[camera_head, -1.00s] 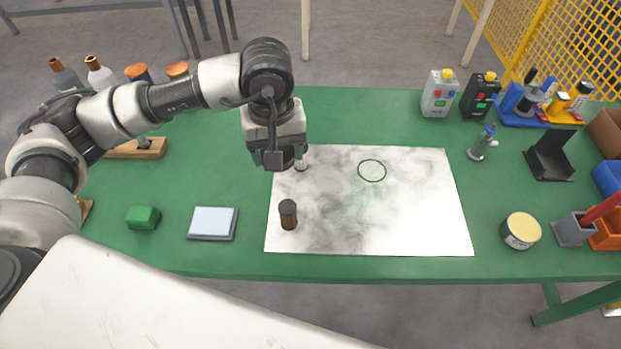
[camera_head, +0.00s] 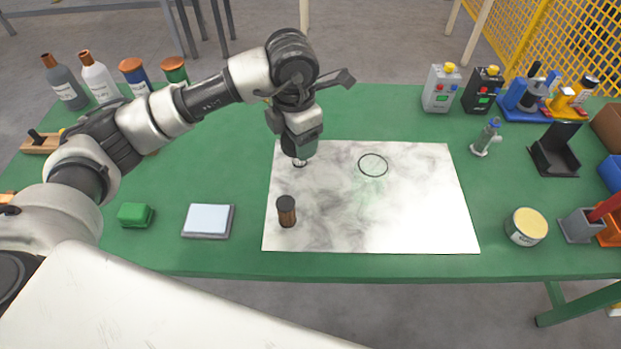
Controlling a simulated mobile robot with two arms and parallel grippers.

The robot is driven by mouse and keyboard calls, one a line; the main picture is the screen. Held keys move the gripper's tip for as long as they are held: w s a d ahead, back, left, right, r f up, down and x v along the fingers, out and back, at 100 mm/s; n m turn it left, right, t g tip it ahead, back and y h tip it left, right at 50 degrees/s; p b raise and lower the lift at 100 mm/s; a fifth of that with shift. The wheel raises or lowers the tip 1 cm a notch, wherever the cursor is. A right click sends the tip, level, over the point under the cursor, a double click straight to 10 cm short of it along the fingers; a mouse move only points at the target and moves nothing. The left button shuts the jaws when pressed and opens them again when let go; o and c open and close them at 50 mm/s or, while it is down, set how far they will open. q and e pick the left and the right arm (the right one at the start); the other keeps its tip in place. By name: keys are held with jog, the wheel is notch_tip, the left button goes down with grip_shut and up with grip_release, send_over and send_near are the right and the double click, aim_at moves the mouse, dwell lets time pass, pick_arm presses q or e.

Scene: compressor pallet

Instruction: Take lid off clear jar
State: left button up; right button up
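My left gripper (camera_head: 301,153) points down over the back left part of a white, grey-smudged mat (camera_head: 400,215). A small object (camera_head: 299,164) with a dark lower edge shows just beneath it on the mat; it may be the clear jar, but the gripper hides most of it. I cannot make out a lid there, whether the gripper touches it, or whether its fingers are open or shut. A brown jar (camera_head: 287,213) with a dark top stands upright nearer the front. My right gripper is not in view.
A black circle (camera_head: 373,166) marks the mat's empty back middle. A grey pad (camera_head: 208,221) and green block (camera_head: 135,215) lie to the left. A yellow-topped tin (camera_head: 526,227) and small bottle (camera_head: 486,138) stand right. Several bottles (camera_head: 98,75) line the back left.

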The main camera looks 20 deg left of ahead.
aim_at(311, 178)
pick_arm(q)
jog(key=n, duration=0.4)
jog(key=w+f+n, duration=0.1)
jog(key=n, duration=0.1)
jog(key=shift+w+d+f+b, duration=0.1)
jog(key=shift+d+b, duration=0.2)
jog(key=shift+b, duration=0.05)
jog(key=f+n, duration=0.4)
jog(key=w+f+n, duration=0.1)
jog(key=f+n, duration=0.3)
jog(key=n, duration=0.1)
jog(key=w+d+f+n+b, duration=0.1)
jog(key=f+n, duration=0.3)
jog(key=n, duration=0.1)
jog(key=shift+f, duration=0.1)
